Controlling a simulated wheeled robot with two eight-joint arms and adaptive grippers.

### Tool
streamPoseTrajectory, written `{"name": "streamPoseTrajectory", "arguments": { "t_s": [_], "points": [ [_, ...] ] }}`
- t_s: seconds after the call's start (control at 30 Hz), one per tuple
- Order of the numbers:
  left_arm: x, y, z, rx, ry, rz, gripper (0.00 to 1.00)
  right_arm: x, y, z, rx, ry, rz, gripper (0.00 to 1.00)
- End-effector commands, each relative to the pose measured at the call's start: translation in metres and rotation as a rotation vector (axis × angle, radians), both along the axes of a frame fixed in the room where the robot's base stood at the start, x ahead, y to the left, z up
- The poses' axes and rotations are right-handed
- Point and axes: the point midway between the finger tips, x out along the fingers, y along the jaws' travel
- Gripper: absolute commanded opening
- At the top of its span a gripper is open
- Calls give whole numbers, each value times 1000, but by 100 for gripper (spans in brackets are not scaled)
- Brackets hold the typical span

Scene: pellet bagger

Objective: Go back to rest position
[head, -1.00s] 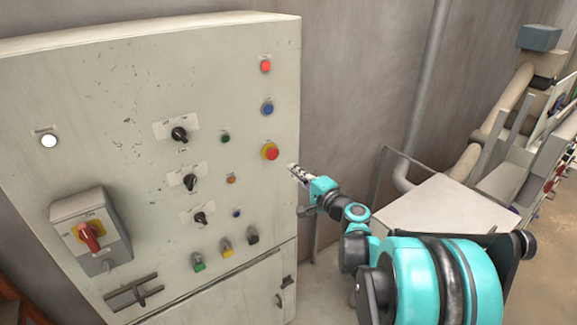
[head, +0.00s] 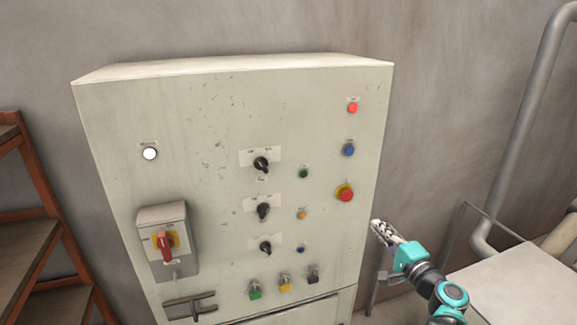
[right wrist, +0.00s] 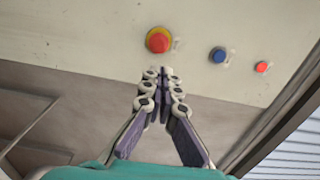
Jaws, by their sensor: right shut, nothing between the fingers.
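My right gripper (head: 380,230) is shut and empty, just right of the control cabinet (head: 215,120) and below the red mushroom button on its yellow collar (head: 345,193). In the right wrist view the closed fingers (right wrist: 163,72) point towards the cabinet's edge, with the mushroom button (right wrist: 158,40) beyond their tips. A blue button (right wrist: 218,55) and a red button (right wrist: 261,67) show to its right there. The fingers appear apart from the cabinet. My left gripper is in neither view.
The cabinet front carries a red-handled switch (head: 166,244), several black knobs and a lit white lamp (head: 150,153). An orange shelf rack (head: 45,200) stands at the left. A pale flat surface (head: 520,285) and a grey pipe (head: 525,125) are at the right.

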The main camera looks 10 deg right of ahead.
Motion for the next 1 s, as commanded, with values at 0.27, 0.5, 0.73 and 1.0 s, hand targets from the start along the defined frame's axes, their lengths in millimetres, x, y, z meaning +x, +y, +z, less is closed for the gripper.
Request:
{"name": "streamPoseTrajectory", "arguments": {
  "t_s": [0.27, 0.5, 0.73, 1.0],
  "points": [
    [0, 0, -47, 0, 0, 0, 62, -9, 89, -69, -217, 167, 159, 0],
    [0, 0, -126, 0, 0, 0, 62, -85, 207, -207, -733, 450, 455, 0],
    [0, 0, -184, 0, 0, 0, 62, -171, 227, -308, -1243, 624, 636, 0],
    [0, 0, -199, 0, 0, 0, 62, -198, 215, -331, -1465, 678, 674, 0]
  ]
}}
